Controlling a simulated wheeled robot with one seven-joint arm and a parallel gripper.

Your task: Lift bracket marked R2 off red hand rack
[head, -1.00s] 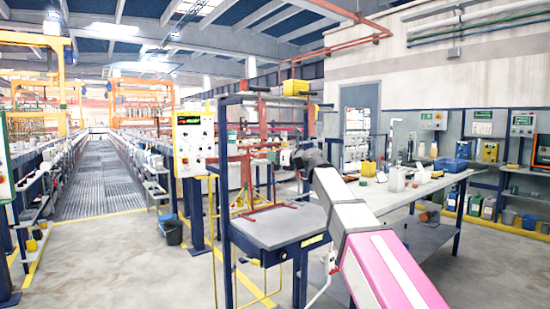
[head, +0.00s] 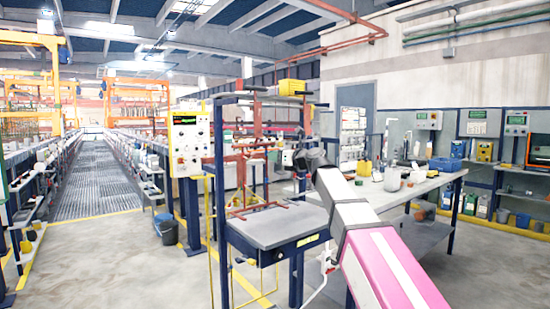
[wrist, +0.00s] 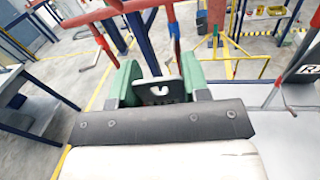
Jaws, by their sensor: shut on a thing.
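The red hand rack (head: 240,172) stands upright on the grey-topped stand in the head view. My gripper (head: 294,159) is at the rack's right side there, small and partly hidden by my arm. In the wrist view my gripper (wrist: 158,84) has green fingers shut on a dark bracket (wrist: 158,92) with a pale U-shaped mark or opening. No R2 can be read on it. A red and blue rod of the rack (wrist: 172,30) rises just beyond the fingers. I cannot tell whether the bracket touches the rack.
The stand's grey top (head: 270,232) lies below the rack inside a blue frame. A dark piece (wrist: 304,70) with a white letter R, cut off by the edge, shows in the wrist view. A cluttered workbench (head: 425,184) stands to the right. Open floor lies left.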

